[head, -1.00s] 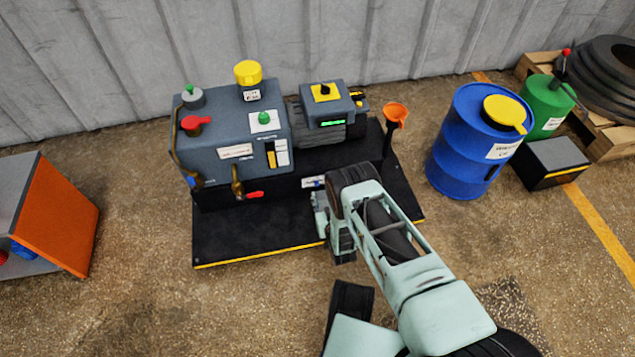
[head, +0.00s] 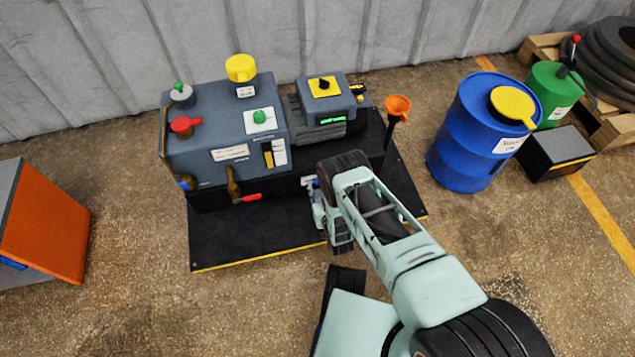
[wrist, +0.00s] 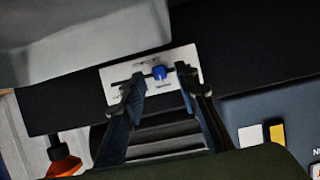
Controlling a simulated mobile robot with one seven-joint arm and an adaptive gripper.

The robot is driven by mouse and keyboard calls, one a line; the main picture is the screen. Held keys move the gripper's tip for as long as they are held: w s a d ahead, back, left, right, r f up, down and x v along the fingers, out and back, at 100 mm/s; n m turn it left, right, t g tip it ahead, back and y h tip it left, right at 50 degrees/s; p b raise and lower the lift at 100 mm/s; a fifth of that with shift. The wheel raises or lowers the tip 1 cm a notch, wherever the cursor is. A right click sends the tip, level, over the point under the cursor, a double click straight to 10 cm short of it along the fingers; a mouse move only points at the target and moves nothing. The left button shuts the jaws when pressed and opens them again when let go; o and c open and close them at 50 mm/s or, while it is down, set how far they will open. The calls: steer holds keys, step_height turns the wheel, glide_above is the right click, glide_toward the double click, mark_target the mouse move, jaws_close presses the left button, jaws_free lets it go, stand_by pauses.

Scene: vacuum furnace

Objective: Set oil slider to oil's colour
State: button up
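The oil slider is a small blue knob (wrist: 159,72) on a slotted white plate (wrist: 122,75) in the wrist view. The knob sits right of the slot's middle there; its labels are too blurred to read. My gripper (wrist: 158,88) is open, one fingertip on each side of the knob in the picture; I cannot tell whether they touch it. In the head view the plate (head: 309,181) shows partly beside my wrist, on the machine's dark front. An oil gauge with an amber-yellow strip (head: 268,159) beside a white card is on the grey machine (head: 205,150).
A red-handled valve (head: 250,197) and an orange funnel (head: 398,105) flank the slider area. A blue drum (head: 463,150) stands to the right, an orange cabinet (head: 50,225) to the left. The black base plate (head: 235,235) is bare in front.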

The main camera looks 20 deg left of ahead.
stand_by(0.3)
jaws_close()
stand_by(0.3)
